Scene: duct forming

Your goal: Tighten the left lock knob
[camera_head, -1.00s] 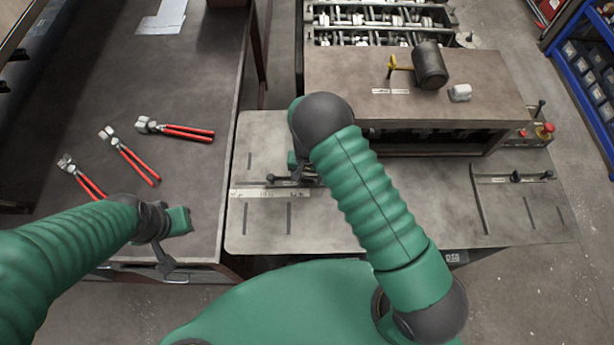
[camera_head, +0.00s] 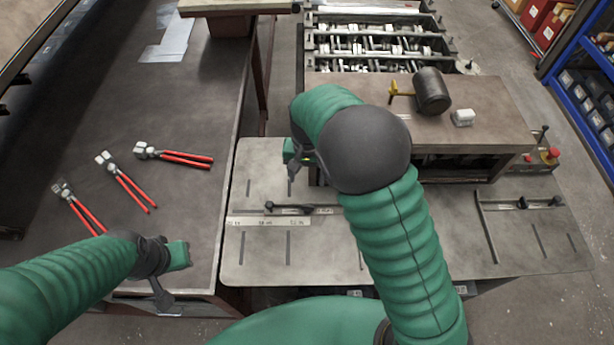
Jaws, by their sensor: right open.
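The left guide bar (camera_head: 288,209) lies across the left part of the machine's grey metal table, with a ruler strip in front of it. A dark knob (camera_head: 269,206) shows at its left end, and another small dark part (camera_head: 307,209) sits farther right on it; I cannot tell how tight either is. My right gripper (camera_head: 293,172) is open and empty, beyond the bar and apart from it, partly hidden by my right arm's dark joint. My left gripper (camera_head: 163,294) hangs over the front edge of the left bench; its jaws are too unclear to read.
Several red-handled pliers (camera_head: 128,187) lie on the left bench (camera_head: 195,105). A black mallet (camera_head: 431,92) and a small white object (camera_head: 462,118) rest on the raised machine top. A similar bar (camera_head: 520,204) with knobs is at right.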

